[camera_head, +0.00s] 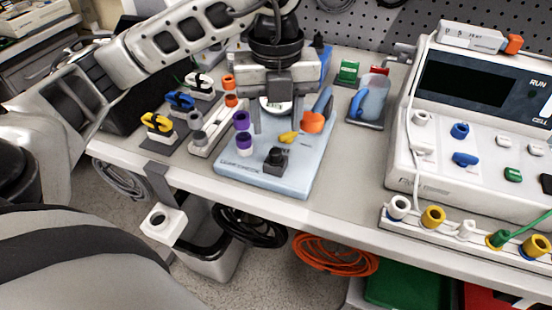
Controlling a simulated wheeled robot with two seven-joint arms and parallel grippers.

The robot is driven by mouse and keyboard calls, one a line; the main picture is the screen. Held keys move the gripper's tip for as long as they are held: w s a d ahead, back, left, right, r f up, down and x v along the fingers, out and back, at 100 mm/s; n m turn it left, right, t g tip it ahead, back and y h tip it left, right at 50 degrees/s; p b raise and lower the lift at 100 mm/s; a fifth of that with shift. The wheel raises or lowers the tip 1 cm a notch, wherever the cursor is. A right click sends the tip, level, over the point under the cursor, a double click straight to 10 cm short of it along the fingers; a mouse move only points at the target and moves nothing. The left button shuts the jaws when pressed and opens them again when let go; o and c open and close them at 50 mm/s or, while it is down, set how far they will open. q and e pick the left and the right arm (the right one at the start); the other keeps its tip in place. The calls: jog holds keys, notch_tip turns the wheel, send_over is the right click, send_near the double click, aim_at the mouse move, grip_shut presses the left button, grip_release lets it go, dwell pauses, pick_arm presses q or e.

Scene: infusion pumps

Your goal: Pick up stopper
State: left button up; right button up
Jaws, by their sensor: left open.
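My left gripper (283,124) reaches down over the light blue board (235,180), with its fingers apart and nothing seen between them. Which piece is the stopper I cannot tell for sure. Two purple pieces (242,121) stand one behind the other on the board's left part, just left of the gripper. A black knob-like piece (276,159) stands near the board's front, and a small yellow piece (289,137) lies just behind it. An orange piece (313,122) with a blue handle is right of the gripper.
A white strip (205,140) with orange and grey caps stands left of the board. Yellow, blue and white clips (156,123) sit farther left. A blue scoop-like piece (370,97) and a large white pump (470,120) are right. The table edge runs along the front.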

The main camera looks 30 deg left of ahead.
aim_at(275, 151)
pick_arm(q)
jog(key=shift+s+f+p, duration=0.15)
jog(key=shift+f+p, duration=0.25)
jog(key=shift+f, duration=2.8)
grip_shut()
